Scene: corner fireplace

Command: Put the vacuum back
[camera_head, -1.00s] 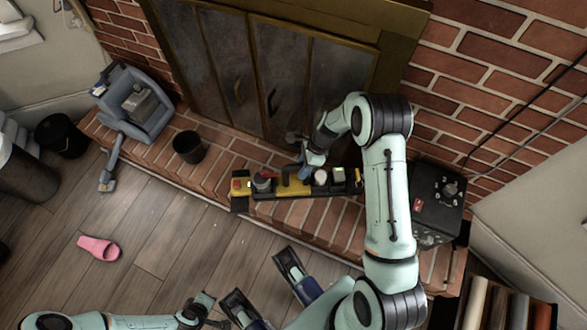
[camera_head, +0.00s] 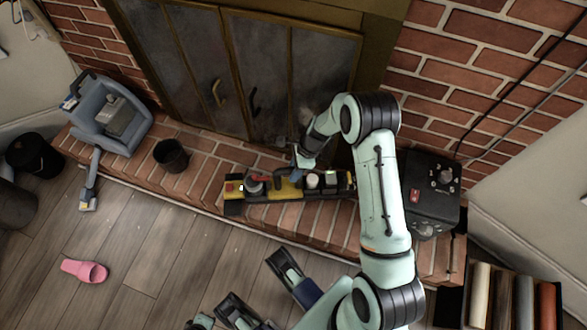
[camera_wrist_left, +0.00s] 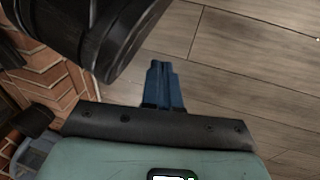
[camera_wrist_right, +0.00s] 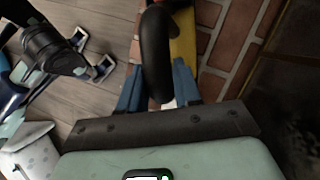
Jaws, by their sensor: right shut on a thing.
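A blue-grey machine with a nozzle (camera_head: 112,122), which looks like a vacuum, stands on the brick hearth at the left in the head view. A long yellow and black unit (camera_head: 262,191) lies on the hearth at the middle. My right gripper (camera_head: 299,165) reaches down to this unit. In the right wrist view its blue fingers (camera_wrist_right: 158,92) are shut on a black curved part (camera_wrist_right: 156,55), with yellow behind it. I cannot tell whether that part belongs to the unit. My left gripper (camera_wrist_left: 163,85) appears shut and empty over the wood floor; its fingers are not clear in the head view.
A small black bucket (camera_head: 171,156) stands on the hearth beside the unit. A black box with knobs (camera_head: 432,190) stands at the right. A pink slipper (camera_head: 84,271) lies on the floor, which is otherwise mostly clear. Glass fireplace doors (camera_head: 255,70) rise behind the hearth.

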